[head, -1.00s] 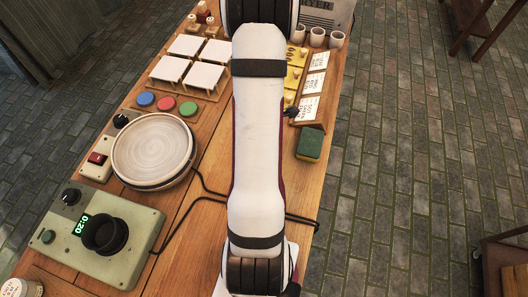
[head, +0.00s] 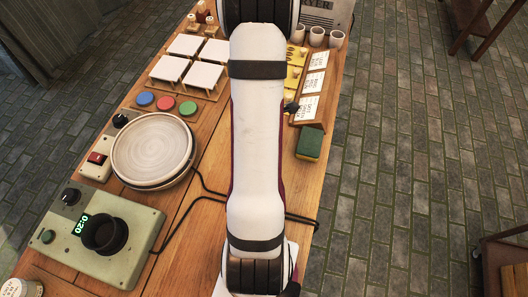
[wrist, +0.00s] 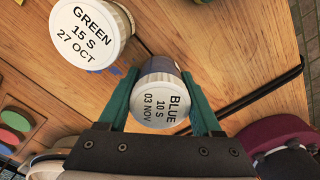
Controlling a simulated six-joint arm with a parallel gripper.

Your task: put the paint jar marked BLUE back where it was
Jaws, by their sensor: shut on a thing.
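The paint jar marked BLUE (wrist: 160,104) has a white lid reading "BLUE 10 S 03 NOV" in the wrist view. My gripper (wrist: 159,78) is shut on it, with one green finger against each side. The lid faces the camera. I cannot tell whether the jar's base touches the wooden table. A jar marked GREEN (wrist: 90,32) stands close by at the upper left, apart from the jar I hold. A blue patch (wrist: 108,71) shows on the table beside the GREEN jar. In the head view my arm hides the gripper and the held jar.
A black cable (wrist: 262,92) runs over the table right of the held jar. In the head view, a round turntable (head: 152,150), a green box with a dial (head: 103,238), coloured buttons (head: 166,103) and a sponge (head: 309,144) stand around my arm.

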